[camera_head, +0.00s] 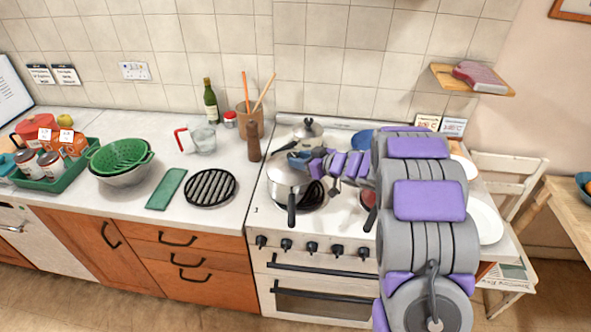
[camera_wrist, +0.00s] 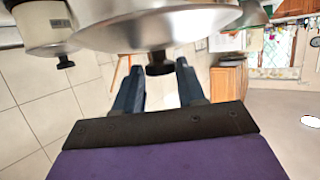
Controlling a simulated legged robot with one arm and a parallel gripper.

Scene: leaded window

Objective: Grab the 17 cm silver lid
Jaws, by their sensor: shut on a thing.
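The silver lid (camera_head: 284,173) sits on or just above a saucepan with a black handle on the front-left of the stove; I cannot tell whether it is lifted. In the wrist view the lid (camera_wrist: 165,30) fills the top middle, its shiny domed top facing my gripper. Its black knob (camera_wrist: 160,64) is between the two blue-grey fingertips. My gripper (camera_wrist: 158,76) is shut on this knob. In the head view my gripper (camera_head: 301,158) reaches in from the right over the lid, and its fingers partly hide the knob.
Another lidded pot (camera_head: 308,128) stands behind; a lidded pot (camera_wrist: 42,28) also shows in the wrist view. A pepper mill (camera_head: 254,142) and black round trivet (camera_head: 210,187) are left of the stove. A wall shelf (camera_head: 445,79) is at upper right.

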